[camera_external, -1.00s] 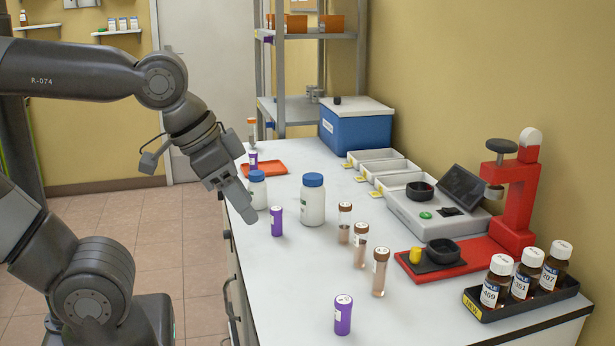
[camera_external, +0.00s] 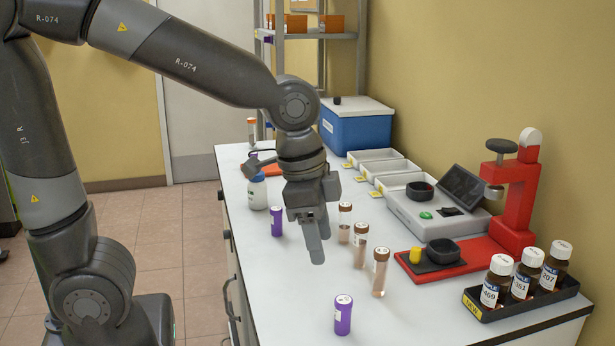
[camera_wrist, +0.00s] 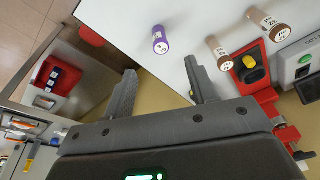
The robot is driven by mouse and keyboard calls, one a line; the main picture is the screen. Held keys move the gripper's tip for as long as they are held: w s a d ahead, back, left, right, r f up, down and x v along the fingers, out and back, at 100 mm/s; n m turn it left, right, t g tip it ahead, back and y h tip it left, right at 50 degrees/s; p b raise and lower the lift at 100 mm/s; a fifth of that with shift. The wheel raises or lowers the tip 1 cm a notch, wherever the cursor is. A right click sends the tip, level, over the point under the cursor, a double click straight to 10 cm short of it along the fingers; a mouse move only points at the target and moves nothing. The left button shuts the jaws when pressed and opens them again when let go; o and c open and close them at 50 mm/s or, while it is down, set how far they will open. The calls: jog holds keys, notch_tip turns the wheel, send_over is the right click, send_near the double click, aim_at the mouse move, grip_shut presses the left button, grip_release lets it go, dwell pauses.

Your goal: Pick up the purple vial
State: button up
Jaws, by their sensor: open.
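One is near the front edge (camera_external: 343,314); the other is farther back, on the left (camera_external: 277,221). My gripper (camera_external: 315,248) is open and empty, pointing down above the bench between them, touching neither. In the wrist view one purple vial (camera_wrist: 160,42) shows just beyond the space between my open fingertips (camera_wrist: 160,70). I cannot tell for sure which of the two it is.
Clear brown-capped vials (camera_external: 379,273) stand just right of my gripper. A red stand (camera_external: 513,195), a scale (camera_external: 425,212) and a black tray (camera_external: 530,305) of brown bottles are farther right. A white bottle (camera_external: 257,194) stands behind left. The bench front is mostly clear.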

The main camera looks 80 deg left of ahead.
aim_at(344, 299)
jog(key=shift+m+g, duration=0.6)
jog(key=shift+m, duration=0.2)
jog(key=w+f, duration=0.1)
jog(key=w+d+f, duration=0.1)
jog(key=w+f, duration=0.1)
jog(key=shift+d+f, duration=0.2)
jog(key=shift+f, duration=0.05)
jog(key=f, duration=0.7)
jog(key=w+f, duration=0.1)
jog(key=f, duration=0.2)
jog(key=shift+d+f, duration=0.15)
jog(key=shift+f, duration=0.25)
jog(key=c, duration=1)
